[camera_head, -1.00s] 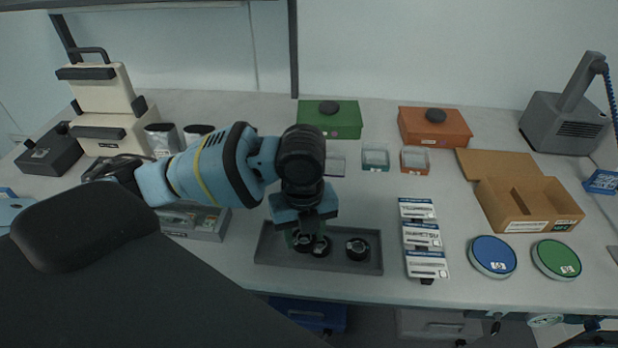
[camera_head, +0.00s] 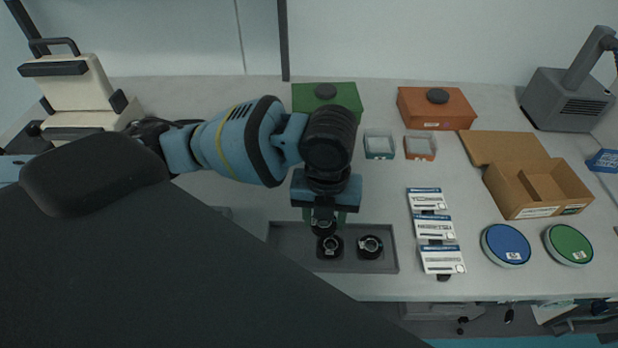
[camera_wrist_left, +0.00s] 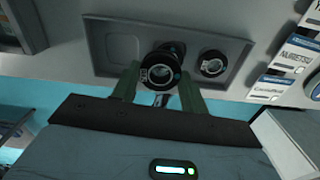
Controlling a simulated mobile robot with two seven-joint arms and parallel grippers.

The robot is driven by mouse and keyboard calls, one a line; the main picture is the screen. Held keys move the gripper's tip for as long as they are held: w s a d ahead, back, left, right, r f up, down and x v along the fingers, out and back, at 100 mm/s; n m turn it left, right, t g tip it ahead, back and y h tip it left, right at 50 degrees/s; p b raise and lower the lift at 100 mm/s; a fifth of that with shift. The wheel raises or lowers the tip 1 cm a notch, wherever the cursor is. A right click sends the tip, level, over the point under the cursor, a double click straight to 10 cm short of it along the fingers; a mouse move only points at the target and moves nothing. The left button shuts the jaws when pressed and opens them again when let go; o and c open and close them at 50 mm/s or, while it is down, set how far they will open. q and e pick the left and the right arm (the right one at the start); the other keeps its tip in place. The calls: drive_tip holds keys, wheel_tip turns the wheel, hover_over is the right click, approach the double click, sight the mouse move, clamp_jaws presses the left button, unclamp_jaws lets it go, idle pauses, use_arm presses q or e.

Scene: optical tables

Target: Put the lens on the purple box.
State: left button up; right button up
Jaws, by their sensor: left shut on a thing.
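My left gripper (camera_head: 325,218) is shut on a black ring-mounted lens (camera_head: 322,229), held over the grey tray (camera_head: 283,236). In the left wrist view the lens (camera_wrist_left: 158,74) sits between the greenish fingertips of the gripper (camera_wrist_left: 160,88), its face towards the camera. Two more black-mounted lenses, a middle one (camera_head: 329,247) and a right one (camera_head: 370,247), are in the tray. The held lens partly covers the middle one in the wrist view. The purple box cannot be seen now; my left arm covers the area left of the small teal box (camera_head: 379,147). My right gripper is not in view.
A small orange box (camera_head: 420,148) stands beside the teal one. Green (camera_head: 345,95) and orange (camera_head: 455,113) cases stand behind. Right of the tray lie white packets (camera_head: 435,228), blue (camera_head: 506,245) and green (camera_head: 569,245) round tins, and a cardboard box (camera_head: 540,190).

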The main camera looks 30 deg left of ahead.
use_arm(q)
drive_tip(key=shift+w, duration=0.1)
drive_tip(key=w+a, duration=0.3)
drive_tip(key=w+a+f, duration=0.1)
drive_tip(key=w+a, duration=0.6)
drive_tip(key=w, duration=0.1)
drive_tip(key=shift+a+f+b, duration=0.2)
drive_tip(key=shift+a+b, duration=0.15)
drive_tip(key=shift+w+a+f, duration=0.2)
drive_tip(key=shift+f, duration=1.55)
drive_tip(key=shift+f, duration=0.1)
drive_tip(key=o, duration=0.5)
drive_tip(key=shift+f, duration=0.1)
drive_tip(key=o, duration=0.5)
